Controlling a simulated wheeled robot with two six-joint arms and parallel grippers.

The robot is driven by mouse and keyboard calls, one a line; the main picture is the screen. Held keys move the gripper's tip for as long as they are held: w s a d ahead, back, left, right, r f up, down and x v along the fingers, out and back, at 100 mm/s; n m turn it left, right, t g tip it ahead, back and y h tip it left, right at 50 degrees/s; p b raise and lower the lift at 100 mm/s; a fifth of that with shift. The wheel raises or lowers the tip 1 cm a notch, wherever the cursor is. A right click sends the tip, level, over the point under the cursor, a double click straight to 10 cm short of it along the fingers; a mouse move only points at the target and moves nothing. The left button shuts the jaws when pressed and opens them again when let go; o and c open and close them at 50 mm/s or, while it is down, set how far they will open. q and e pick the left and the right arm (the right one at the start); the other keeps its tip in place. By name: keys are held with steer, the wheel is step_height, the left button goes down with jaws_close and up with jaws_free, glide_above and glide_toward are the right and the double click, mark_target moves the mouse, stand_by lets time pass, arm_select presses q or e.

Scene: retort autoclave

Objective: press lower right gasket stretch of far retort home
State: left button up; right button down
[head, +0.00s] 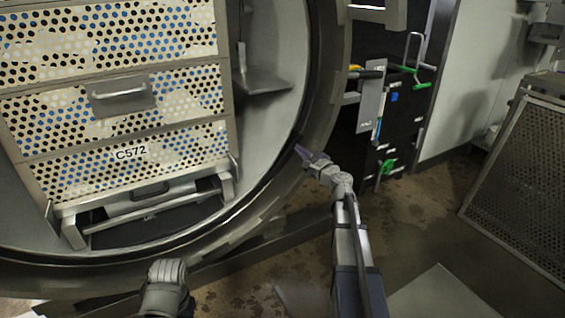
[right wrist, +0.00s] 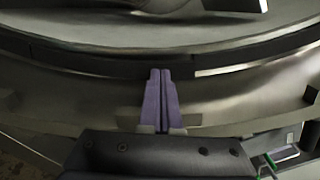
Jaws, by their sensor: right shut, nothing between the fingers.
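The far retort (head: 318,110) stands open at the left of the head view, its round mouth edged by a metal rim. A dark gasket (head: 262,170) runs along the inside of that rim. My right gripper (head: 299,150) is at the lower right of the rim. Its purple fingers (right wrist: 160,72) are shut and empty, their tips at the band; whether they touch it I cannot tell.
Perforated crates (head: 120,110) labelled C572 are stacked inside the retort. A black panel with pipes and green handles (head: 387,167) stands right of the rim. A perforated metal frame (head: 520,180) stands at the far right. The stained floor (head: 430,220) between is open.

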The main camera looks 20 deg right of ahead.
steer(key=shift+w+a, duration=0.1)
steer(key=shift+w, duration=1.05)
steer(key=s, duration=1)
steer(key=shift+d, duration=0.4)
